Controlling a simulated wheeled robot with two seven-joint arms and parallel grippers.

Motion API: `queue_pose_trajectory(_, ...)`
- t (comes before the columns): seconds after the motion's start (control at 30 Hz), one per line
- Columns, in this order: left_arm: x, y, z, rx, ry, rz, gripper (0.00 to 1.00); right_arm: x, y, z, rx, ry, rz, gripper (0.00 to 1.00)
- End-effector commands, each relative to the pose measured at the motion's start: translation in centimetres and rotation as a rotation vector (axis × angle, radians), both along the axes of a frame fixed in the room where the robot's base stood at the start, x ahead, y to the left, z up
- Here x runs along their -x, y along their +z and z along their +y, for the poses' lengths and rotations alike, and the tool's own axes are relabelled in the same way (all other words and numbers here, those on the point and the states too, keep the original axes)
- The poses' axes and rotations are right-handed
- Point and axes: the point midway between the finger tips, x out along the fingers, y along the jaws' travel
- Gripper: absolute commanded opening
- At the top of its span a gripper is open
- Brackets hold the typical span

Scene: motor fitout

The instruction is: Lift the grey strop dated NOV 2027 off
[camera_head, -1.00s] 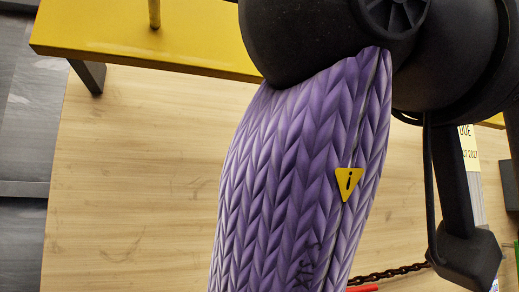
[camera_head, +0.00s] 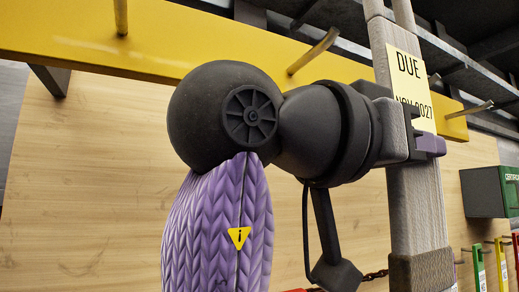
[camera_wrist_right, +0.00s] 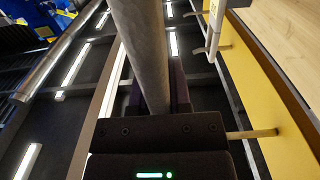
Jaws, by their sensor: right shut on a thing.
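The grey strop (camera_head: 415,215) hangs upright at the right of the head view, with a dark band low on it. Its top runs out of the picture, so I cannot tell whether it still hangs on a peg. Its pale yellow tag (camera_head: 410,85) reads DUE and NOV 2027, the lower line partly covered. My right gripper (camera_head: 415,145) is shut on the strop just below the tag. In the right wrist view the strop (camera_wrist_right: 142,45) runs between the fingers (camera_wrist_right: 157,98). My left gripper is not in view.
A yellow rail (camera_head: 200,45) with bare pegs (camera_head: 315,50) crosses a wooden board (camera_head: 80,180). A green box (camera_head: 490,190) is at the right, with coloured tags (camera_head: 478,265) below it. A rusty chain (camera_head: 375,275) hangs low. In the wrist view a peg (camera_wrist_right: 252,134) is close beside the gripper.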

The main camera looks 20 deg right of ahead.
Motion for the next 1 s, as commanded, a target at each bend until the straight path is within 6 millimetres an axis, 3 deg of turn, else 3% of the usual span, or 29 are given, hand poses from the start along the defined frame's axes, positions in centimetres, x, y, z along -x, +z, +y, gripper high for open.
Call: queue_pose_trajectory(1.0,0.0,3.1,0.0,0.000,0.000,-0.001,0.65,-6.9,-0.8,0.6,0.002,0.000,0.003,0.00)
